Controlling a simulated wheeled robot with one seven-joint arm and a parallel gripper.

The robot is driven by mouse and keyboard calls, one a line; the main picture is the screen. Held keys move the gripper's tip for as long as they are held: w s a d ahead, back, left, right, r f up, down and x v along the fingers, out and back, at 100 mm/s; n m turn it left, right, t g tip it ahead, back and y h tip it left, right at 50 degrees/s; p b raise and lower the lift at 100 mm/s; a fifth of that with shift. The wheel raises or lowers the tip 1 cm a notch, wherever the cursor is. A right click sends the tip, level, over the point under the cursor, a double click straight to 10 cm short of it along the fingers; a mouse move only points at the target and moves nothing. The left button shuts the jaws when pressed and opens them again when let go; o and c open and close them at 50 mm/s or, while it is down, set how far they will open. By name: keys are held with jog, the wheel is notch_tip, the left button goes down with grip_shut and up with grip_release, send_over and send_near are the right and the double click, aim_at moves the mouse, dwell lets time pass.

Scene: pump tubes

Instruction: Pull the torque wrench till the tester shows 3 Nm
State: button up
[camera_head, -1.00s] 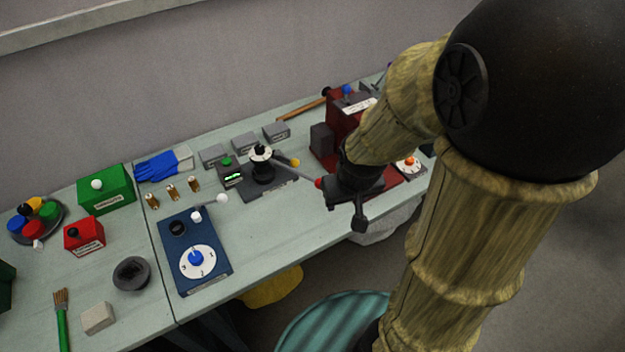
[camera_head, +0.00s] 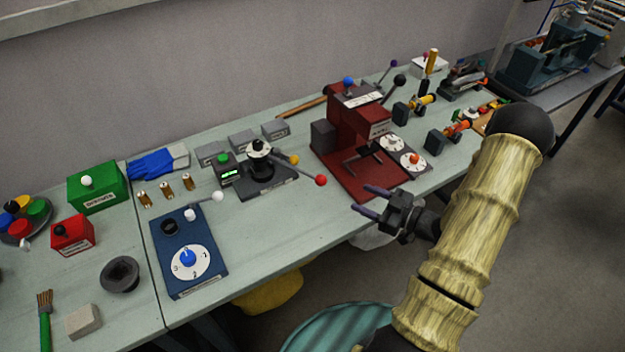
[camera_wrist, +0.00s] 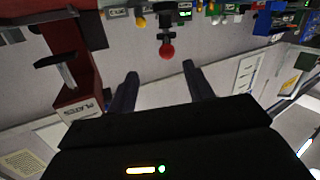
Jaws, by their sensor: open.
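The torque tester (camera_head: 268,184) is a dark base with a black round head. A lever runs from it to the right and ends in a red ball (camera_head: 320,180). In the wrist view the red ball (camera_wrist: 167,51) shows beyond my open fingers (camera_wrist: 162,84).
A dark red press (camera_head: 345,150) stands right of the tester, close to my gripper. A blue dial box (camera_head: 205,280) with a white-ball lever is at the left. Grey blocks (camera_head: 243,140) lie behind the tester. The bench front between dial box and press is mostly clear.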

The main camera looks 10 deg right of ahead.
aim_at(312, 176)
jog(key=shift+s+r+t+y, duration=0.1)
jog(key=shift+s+t+y, duration=0.3)
jog(key=shift+s+y, duration=0.25)
jog(key=p+x, duration=0.5)
jog(key=x, duration=1.2)
jog(key=shift+w+a, duration=0.15)
grip_shut()
